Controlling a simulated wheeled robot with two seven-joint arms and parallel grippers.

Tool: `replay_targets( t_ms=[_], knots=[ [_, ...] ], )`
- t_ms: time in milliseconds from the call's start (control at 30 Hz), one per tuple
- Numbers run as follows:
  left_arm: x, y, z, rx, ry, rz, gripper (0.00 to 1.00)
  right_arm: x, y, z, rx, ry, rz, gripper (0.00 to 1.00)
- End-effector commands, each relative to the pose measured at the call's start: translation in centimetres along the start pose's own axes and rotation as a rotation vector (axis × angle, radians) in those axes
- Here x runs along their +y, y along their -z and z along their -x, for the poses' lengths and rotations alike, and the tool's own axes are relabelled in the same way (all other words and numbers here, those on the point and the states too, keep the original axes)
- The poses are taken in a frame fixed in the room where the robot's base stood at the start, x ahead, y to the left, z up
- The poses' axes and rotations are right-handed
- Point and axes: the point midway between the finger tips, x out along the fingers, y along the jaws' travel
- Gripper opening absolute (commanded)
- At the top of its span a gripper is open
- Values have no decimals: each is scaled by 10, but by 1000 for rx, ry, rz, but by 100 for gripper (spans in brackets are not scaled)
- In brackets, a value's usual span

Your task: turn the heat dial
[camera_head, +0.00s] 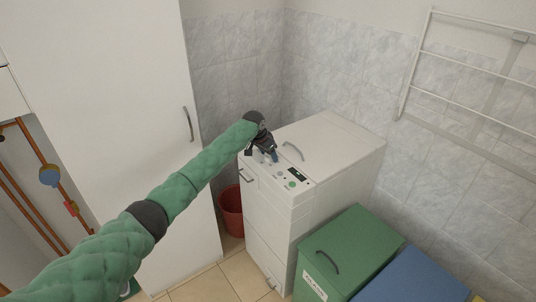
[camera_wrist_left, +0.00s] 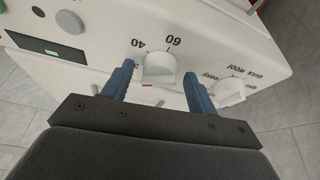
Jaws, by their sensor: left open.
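The white washing machine (camera_head: 330,150) stands in the corner with its sloped control panel facing me. In the left wrist view, a white dial (camera_wrist_left: 159,68) marked 40 and 60 sits between the two blue fingertips of my left gripper (camera_wrist_left: 158,84). The gripper is open, with one finger on each side of the dial and visible gaps; I cannot tell if either touches it. In the head view my left gripper (camera_head: 268,153) is over the panel's left part and hides the dial. My right gripper is not in view.
A second white dial (camera_wrist_left: 229,92) with program words is right of the gripper in the wrist view. A dark display (camera_wrist_left: 33,43) and grey button (camera_wrist_left: 69,21) are at left. A green bin (camera_head: 350,250), blue bin (camera_head: 420,278) and red bucket (camera_head: 231,212) stand nearby.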

Motion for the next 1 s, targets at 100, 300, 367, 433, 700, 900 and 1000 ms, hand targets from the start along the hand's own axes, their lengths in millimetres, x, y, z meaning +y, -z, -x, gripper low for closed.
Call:
replay_targets(
  t_ms=[100, 300, 367, 433, 700, 900, 1000],
  knots=[
    [0, 0, 2, 1, 0, 0, 58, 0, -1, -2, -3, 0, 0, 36],
    [-1, -1, 21, 3, 1, -1, 58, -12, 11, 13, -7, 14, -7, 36],
    [-1, -1, 30, 2, 1, -1, 58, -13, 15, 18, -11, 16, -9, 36],
    [0, -1, 40, 2, 0, -1, 58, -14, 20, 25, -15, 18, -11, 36],
    [-1, -1, 71, 0, 0, 1, 58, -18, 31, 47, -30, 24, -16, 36],
    [-1, 0, 78, 0, 0, 1, 58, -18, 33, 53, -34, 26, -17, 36],
    [-1, 0, 78, 0, 0, 1, 58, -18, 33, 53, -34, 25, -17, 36]
  ],
)
